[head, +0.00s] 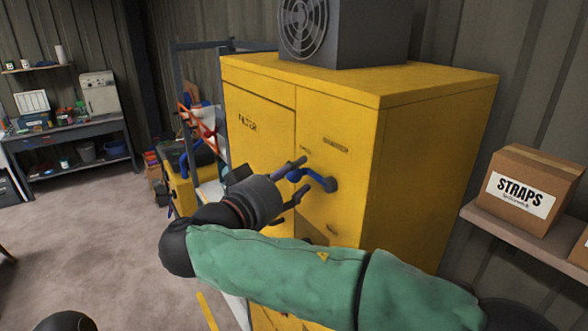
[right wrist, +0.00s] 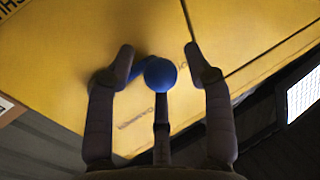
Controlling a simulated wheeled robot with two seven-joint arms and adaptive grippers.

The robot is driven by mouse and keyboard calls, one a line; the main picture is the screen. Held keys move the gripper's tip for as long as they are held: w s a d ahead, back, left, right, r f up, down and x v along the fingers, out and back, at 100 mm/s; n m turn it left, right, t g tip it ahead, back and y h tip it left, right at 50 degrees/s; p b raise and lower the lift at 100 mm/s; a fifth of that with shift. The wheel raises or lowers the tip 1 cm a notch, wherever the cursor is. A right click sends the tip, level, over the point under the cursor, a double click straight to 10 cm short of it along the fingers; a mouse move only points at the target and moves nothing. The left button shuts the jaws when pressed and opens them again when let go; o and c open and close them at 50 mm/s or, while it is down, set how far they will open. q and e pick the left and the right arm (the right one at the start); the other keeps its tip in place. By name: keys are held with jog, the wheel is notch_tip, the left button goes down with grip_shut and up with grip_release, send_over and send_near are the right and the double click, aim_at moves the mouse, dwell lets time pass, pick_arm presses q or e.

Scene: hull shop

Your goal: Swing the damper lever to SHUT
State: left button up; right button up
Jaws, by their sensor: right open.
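The damper lever (head: 318,179) is a blue handle on the front of a yellow cabinet (head: 440,160). It reaches left from its pivot to a round knob. My right gripper (head: 299,175) is at the knob end, its fingers spread on either side. In the right wrist view the blue knob (right wrist: 160,74) sits between the open fingers of the gripper (right wrist: 160,62), with a gap to each outer finger. I cannot tell whether the middle finger touches it. Small labels near the lever are too small to read in the head view. My left gripper is not in view.
The cabinet's left panel reads FILTER, and a grey fan box (head: 345,30) stands on top. A STRAPS carton (head: 522,190) is on a shelf at the right. A workbench (head: 70,133) stands at the far left, with open floor before it.

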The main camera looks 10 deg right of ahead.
jog(key=shift+w+d, duration=0.3)
jog(key=shift+d, duration=0.1)
grip_shut()
